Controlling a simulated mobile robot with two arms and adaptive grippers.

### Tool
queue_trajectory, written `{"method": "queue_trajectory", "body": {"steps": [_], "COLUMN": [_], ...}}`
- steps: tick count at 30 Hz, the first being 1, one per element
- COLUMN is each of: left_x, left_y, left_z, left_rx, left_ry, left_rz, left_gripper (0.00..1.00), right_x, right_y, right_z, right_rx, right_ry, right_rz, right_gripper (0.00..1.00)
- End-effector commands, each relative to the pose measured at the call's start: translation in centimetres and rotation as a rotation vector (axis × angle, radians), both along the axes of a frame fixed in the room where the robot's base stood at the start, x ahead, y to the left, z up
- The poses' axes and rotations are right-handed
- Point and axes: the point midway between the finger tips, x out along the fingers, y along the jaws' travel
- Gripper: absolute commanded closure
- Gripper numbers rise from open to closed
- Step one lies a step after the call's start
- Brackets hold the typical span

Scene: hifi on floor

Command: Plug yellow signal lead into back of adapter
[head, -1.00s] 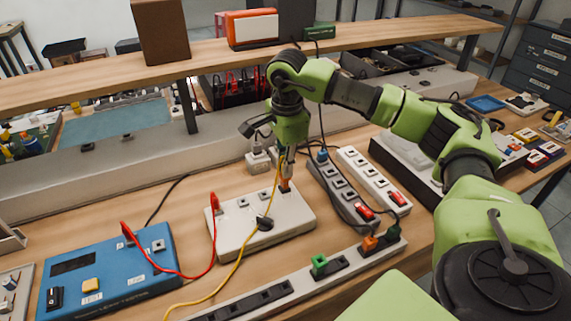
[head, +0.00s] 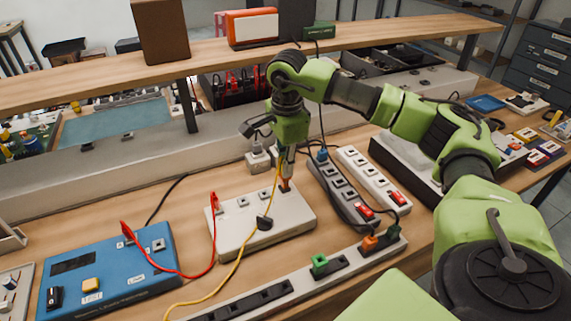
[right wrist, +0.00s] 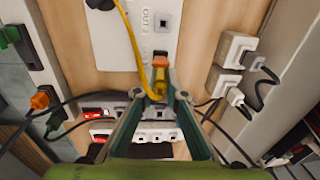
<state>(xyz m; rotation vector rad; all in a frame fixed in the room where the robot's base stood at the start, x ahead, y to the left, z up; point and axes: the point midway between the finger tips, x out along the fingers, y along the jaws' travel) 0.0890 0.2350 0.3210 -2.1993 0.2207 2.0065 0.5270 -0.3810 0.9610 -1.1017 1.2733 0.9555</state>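The yellow lead (head: 237,262) runs from the front edge of the bench up to my right gripper (head: 286,178). In the right wrist view my right gripper (right wrist: 158,88) is shut on the lead's orange-yellow plug (right wrist: 159,72). The plug is at the far-right end of a white socket box (head: 246,228), likely the adapter, whose sockets are marked OUT in the right wrist view (right wrist: 118,35). The tip meets the box at or right above its end socket; I cannot tell whether it is seated. My left gripper is out of view.
A blue unit (head: 107,272) is joined to the white box by a red lead (head: 183,275). A black plug (head: 264,223) sits on the box. Power strips (head: 338,185) stand close on the right, another (head: 300,285) in front. A shelf (head: 105,76) spans behind.

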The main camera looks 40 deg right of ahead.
Motion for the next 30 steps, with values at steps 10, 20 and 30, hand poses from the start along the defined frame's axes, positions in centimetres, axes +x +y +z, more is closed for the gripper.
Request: {"method": "queue_trajectory", "body": {"steps": [10,20,30], "left_x": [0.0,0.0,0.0], "left_y": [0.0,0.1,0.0], "left_z": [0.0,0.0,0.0], "left_rx": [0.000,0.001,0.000], "left_ry": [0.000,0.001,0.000], "left_rz": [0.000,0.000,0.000], "left_gripper": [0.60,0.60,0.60], "right_x": [0.0,-0.1,-0.7], "right_y": [0.0,0.2,0.5], "right_z": [0.0,2.8,9.7], "right_rx": [0.000,0.000,0.001], "right_ry": [0.000,-0.005,-0.004], "right_rz": [0.000,0.000,0.001], "right_gripper": [0.69,0.69,0.69]}}
